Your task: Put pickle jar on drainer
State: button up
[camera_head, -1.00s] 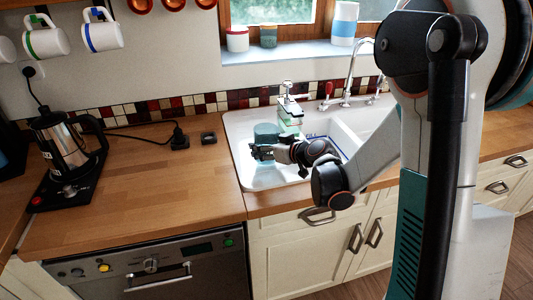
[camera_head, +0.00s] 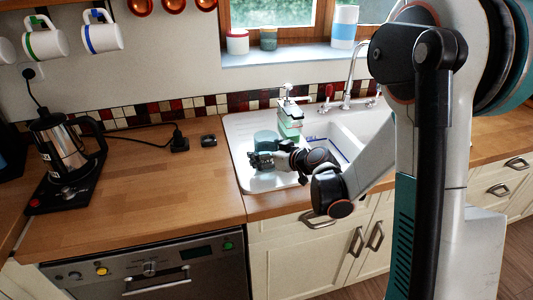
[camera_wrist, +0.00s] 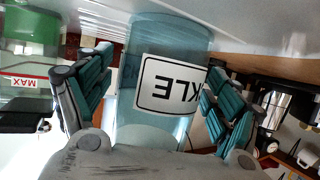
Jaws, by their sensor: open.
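The pickle jar (camera_head: 265,138) is a bluish clear jar in the left, drainer part of the white sink (camera_head: 232,125). My gripper (camera_head: 262,160) is open in front of the jar in the head view. In the wrist view its teal-padded fingers (camera_wrist: 158,95) stand on both sides of the jar. The jar's lower part is hidden behind my gripper in the head view.
A green container (camera_head: 289,128) stands close behind the jar; its "MAX" label shows in the wrist view (camera_wrist: 20,82). The basin and tap (camera_head: 348,100) are to the right. The wooden counter (camera_head: 150,185) left of the sink is mostly clear, with a kettle (camera_head: 65,155) farther left.

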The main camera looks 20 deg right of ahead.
jog(key=shift+s+r, duration=0.1)
jog(key=shift+r, duration=0.15)
jog(key=p+v, duration=0.3)
jog(key=v, duration=0.7)
jog(key=shift+s+d+r, duration=0.1)
jog(key=shift+s, duration=0.05)
jog(key=shift+s+d+r, duration=0.2)
jog(key=shift+s, duration=0.4)
jog(key=shift+o, duration=1.4)
